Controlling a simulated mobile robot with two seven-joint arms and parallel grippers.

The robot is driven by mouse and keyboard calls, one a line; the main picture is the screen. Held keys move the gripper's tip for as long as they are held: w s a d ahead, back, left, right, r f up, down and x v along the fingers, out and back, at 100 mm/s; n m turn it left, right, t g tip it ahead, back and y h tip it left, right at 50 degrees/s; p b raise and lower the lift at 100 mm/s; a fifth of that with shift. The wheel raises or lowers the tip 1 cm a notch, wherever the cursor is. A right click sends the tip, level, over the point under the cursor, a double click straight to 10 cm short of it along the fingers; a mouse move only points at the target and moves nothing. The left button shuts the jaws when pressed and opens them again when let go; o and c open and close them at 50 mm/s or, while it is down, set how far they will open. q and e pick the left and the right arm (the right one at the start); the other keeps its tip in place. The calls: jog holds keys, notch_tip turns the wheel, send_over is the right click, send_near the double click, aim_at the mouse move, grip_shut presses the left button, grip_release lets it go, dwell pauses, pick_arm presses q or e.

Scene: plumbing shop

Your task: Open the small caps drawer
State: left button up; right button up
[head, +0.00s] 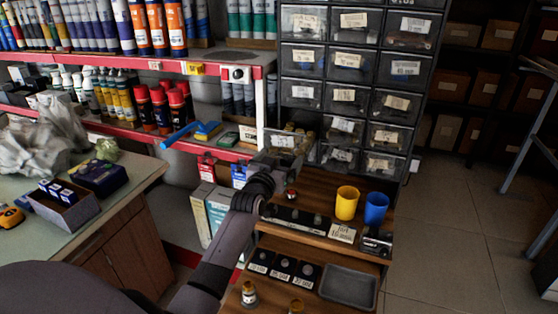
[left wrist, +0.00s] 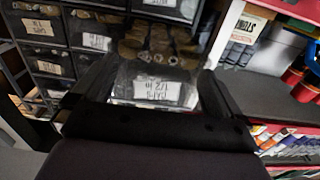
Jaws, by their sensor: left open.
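A drawer cabinet (head: 372,62) with clear-fronted, labelled drawers stands at the back. Its bottom-left drawer (head: 283,141) sticks out from the cabinet, with brass-coloured fittings showing behind its front. In the left wrist view this drawer (left wrist: 143,91) is straight ahead, its label too blurred to read surely. The brass pieces (left wrist: 158,45) lie behind its front. My left gripper (head: 284,160) is just in front of and below the drawer, open. In the left wrist view its fingers stand on either side of the drawer front; I cannot tell whether they touch it. My right gripper is not in view.
Red-edged shelves (head: 130,62) with tubes and bottles stand left. A cluttered workbench (head: 107,203) is at the left. The floor (head: 455,225) at right is clear.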

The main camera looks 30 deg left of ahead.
pick_arm(q)
jog(key=v, duration=0.7)
dwell(0.3)
dwell(0.4)
jog(key=s+d+f+m+g+h+p, duration=0.1)
jog(key=s+d+f+g+h, duration=0.1)
jog(key=s+d+f, duration=0.3)
jog(key=s+d+f+m+g+h+p, duration=0.2)
jog(key=s+d+f, duration=0.4)
jog(key=s, duration=0.7)
jog(key=s+d+f+m+g+h+p, duration=0.1)
jog(key=s+d+f+m+g+h, duration=0.1)
jog(key=s+d+f, duration=0.4)
jog(key=s+f+g, duration=0.1)
jog(key=s, duration=0.2)
jog(key=shift+d+h, duration=0.2)
jog(key=shift+h, duration=0.1)
jog(key=shift+s+a, duration=0.1)
